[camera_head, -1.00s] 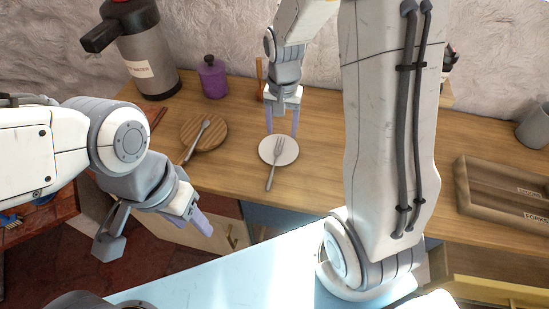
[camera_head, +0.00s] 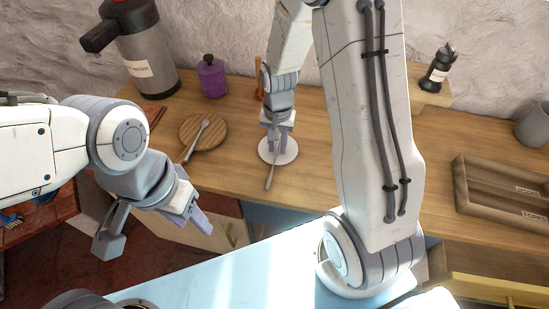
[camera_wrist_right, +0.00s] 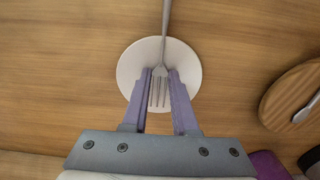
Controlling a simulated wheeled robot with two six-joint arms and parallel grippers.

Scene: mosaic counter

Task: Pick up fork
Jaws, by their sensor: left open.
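A fork (camera_head: 268,178) lies on a small white plate (camera_head: 293,151) on the wooden counter, its handle reaching over the front rim. My right gripper (camera_head: 278,148) is low over the plate and hides the tines in the head view. In the right wrist view its fingers (camera_wrist_right: 160,76) stand close on either side of the head of the fork (camera_wrist_right: 159,88); I cannot tell whether they press on it. The white plate (camera_wrist_right: 190,68) is under them. My left gripper (camera_head: 187,221) is open and empty, in front of the counter's edge.
A labelled wooden tray (camera_head: 460,187) is at the right.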

